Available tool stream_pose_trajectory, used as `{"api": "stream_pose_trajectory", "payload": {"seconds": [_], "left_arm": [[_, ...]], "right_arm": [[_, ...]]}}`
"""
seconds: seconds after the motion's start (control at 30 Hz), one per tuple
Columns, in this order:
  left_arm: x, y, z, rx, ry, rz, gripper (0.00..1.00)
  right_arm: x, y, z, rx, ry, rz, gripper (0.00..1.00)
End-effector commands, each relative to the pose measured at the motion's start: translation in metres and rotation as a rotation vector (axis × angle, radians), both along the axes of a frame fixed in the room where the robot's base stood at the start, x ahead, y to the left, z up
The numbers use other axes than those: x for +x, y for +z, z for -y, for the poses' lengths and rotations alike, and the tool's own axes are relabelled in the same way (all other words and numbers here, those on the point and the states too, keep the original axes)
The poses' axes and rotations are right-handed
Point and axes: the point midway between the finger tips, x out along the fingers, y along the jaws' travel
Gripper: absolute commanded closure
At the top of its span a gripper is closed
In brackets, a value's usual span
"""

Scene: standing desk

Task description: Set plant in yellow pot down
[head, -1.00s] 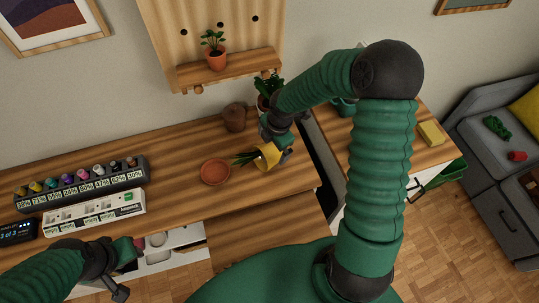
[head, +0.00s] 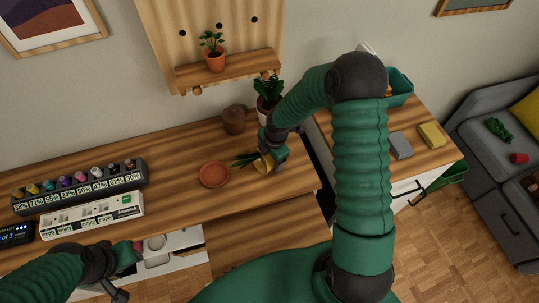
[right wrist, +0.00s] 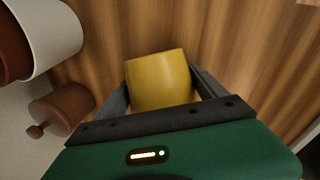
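The yellow pot (head: 262,165) is tilted over the right part of the desk, with its green spiky plant (head: 243,160) pointing left. My right gripper (head: 272,157) is around the pot. In the right wrist view the yellow pot (right wrist: 158,80) sits between both fingers of my right gripper (right wrist: 158,88), which appear to touch its sides. I cannot tell whether the pot touches the desk. My left gripper (head: 125,268) is at the desk's front edge by an open drawer; its fingers are not clear.
An empty terracotta saucer (head: 214,174) lies just left of the plant. A power strip (head: 95,215) is on the left. Bare desk lies right of the saucer.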

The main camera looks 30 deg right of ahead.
Motion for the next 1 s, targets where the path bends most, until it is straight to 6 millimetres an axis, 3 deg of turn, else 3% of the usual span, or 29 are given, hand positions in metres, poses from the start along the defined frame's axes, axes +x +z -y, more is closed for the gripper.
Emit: {"api": "stream_pose_trajectory", "payload": {"seconds": [0.03,0.43,0.73,1.0], "left_arm": [[0.000,0.000,0.000,0.000,0.000,0.000,0.64],[0.000,0.000,0.000,0.000,0.000,0.000,0.64],[0.000,0.001,0.000,0.000,0.000,0.000,0.64],[0.000,0.005,0.000,0.000,0.000,0.000,0.64]], "right_arm": [[0.000,0.000,0.001,-0.001,0.000,0.001,0.42],[0.001,0.002,0.001,-0.002,-0.001,0.004,0.92],[0.001,0.005,0.001,-0.002,-0.001,0.004,0.92],[0.001,0.031,0.001,-0.001,-0.002,0.006,0.92]]}}
